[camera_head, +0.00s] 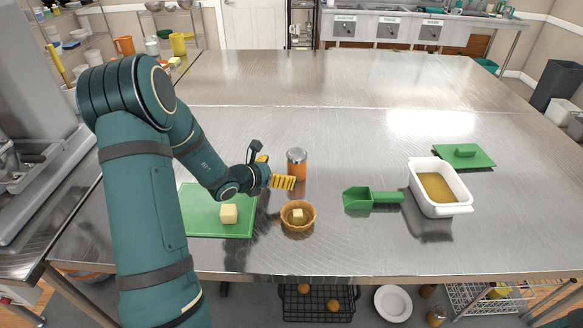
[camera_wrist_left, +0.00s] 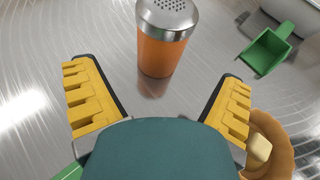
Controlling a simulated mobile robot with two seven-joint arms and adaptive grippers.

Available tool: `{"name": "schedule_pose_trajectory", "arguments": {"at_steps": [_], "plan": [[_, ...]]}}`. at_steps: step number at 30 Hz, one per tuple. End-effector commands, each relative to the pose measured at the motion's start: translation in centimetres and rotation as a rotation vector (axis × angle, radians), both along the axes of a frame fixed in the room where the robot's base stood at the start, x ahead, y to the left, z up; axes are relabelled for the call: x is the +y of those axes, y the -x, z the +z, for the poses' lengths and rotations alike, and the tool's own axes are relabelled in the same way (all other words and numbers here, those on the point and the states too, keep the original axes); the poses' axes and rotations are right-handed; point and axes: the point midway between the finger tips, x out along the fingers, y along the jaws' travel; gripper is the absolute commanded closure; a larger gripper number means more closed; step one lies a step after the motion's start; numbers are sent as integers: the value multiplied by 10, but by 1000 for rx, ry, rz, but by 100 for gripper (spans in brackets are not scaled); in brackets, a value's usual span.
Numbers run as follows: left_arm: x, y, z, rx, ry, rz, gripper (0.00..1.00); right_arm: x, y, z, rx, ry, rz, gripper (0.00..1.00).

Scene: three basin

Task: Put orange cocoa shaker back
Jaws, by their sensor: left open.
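The orange cocoa shaker (camera_head: 297,165) stands upright on the steel table, with a silver perforated lid. In the left wrist view the shaker (camera_wrist_left: 163,45) stands ahead of the fingers, between their lines and apart from them. My left gripper (camera_head: 283,181) is open and empty, low over the table just in front of the shaker. Its yellow fingers (camera_wrist_left: 158,97) spread wide in the wrist view. My right gripper does not show.
A green cutting board (camera_head: 240,230) with a butter block (camera_head: 229,213) lies left. A tart shell (camera_head: 299,222) with a butter cube sits in front of the gripper. A green scoop (camera_head: 372,198) and white basin (camera_head: 440,207) stand right. The back of the table is clear.

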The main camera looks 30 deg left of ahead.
Motion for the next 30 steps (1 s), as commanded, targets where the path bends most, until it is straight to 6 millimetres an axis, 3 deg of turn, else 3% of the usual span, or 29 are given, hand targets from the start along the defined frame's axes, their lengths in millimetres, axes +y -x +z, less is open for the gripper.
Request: {"name": "schedule_pose_trajectory", "arguments": {"at_steps": [3,9,30], "plan": [[5,20,9,-1,-1,2,5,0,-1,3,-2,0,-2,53],[9,38,16,0,-1,-1,5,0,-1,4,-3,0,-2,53],[9,41,20,0,0,-1,5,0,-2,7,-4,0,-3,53]]}}
